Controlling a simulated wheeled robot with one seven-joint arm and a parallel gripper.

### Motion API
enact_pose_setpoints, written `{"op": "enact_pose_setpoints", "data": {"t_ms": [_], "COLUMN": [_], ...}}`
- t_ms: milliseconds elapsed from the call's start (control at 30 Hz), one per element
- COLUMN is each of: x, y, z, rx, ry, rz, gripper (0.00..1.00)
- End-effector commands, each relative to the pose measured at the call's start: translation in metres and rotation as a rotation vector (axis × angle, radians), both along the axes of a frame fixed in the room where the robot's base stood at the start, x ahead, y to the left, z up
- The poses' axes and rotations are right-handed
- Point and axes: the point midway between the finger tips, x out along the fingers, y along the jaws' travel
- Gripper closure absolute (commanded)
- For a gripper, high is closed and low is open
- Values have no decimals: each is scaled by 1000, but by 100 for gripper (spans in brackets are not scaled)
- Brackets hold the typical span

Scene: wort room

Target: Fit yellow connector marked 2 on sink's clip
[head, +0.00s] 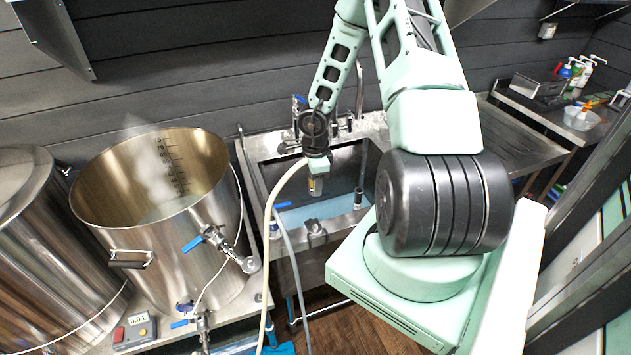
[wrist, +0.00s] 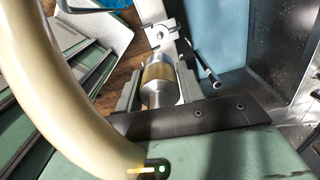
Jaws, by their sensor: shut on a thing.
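My gripper (head: 316,176) is over the sink (head: 285,262), fingers pointing down. In the wrist view its two fingers (wrist: 158,85) are shut on the sides of a silver connector with a yellow-gold band (wrist: 157,73). The connector also shows below the fingers in the head view (head: 315,187). No number on it can be read. A grey clip with an open, notched jaw (wrist: 161,33) shows just beyond the connector's end in the wrist view. A small dark clip (head: 316,228) sits on the sink's front rim. Connector and clip appear apart.
A grey hose (head: 287,240) hangs over the sink. A steaming steel kettle (head: 185,235) with blue-handled valves stands left. Blue water (head: 300,215) lies in the sink.

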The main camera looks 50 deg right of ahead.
Motion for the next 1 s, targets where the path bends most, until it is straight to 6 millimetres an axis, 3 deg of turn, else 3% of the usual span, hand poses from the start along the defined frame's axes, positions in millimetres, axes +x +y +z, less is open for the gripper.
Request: {"op": "enact_pose_setpoints", "data": {"t_ms": [33,333,767,1000], "x": [0,0,0,0], "y": [0,0,0,0], "z": [-12,-56,-72,-91], "rx": [0,0,-1,-1], "ry": [0,0,-1,-1], "rz": [0,0,1,0], "gripper": [89,89,89,89]}}
